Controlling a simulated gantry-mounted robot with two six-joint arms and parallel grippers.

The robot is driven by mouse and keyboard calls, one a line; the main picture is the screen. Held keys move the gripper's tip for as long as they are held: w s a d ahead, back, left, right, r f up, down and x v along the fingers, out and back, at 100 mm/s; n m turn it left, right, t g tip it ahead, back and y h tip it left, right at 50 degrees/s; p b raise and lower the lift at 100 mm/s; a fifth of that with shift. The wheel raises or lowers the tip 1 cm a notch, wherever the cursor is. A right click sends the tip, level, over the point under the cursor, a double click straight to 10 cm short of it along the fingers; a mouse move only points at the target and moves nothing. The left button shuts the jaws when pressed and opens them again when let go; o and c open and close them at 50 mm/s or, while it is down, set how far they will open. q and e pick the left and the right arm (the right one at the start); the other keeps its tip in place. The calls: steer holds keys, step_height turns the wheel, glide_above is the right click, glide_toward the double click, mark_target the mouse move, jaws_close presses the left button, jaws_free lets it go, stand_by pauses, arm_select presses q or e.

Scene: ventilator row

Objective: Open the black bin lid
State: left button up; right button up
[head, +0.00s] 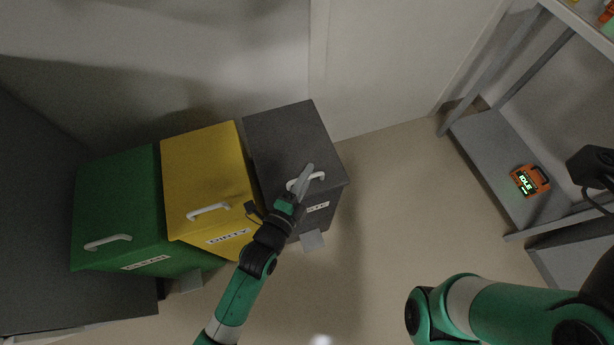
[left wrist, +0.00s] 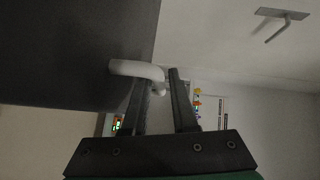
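The black bin (head: 290,140) is the rightmost of the three bins in the head view. Its lid looks shut, with a white curved handle (head: 318,175) at the front edge and a partly covered label below. My left gripper (head: 306,172) reaches over this handle and hides part of it. In the left wrist view the two fingers of my left gripper (left wrist: 156,95) are apart. The white handle (left wrist: 130,68) crosses near the left fingertip, and its end shows between the fingers. I cannot tell whether they touch. My right gripper's fingers are out of view.
A yellow bin (head: 205,165) and a green bin (head: 120,200) stand close on the left, both closed. A grey shelf (head: 490,160) with an orange device (head: 530,180) is at the right. The floor (head: 390,220) between is clear.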

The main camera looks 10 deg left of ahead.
arm_select(q)
jaws_close()
stand_by(1.4)
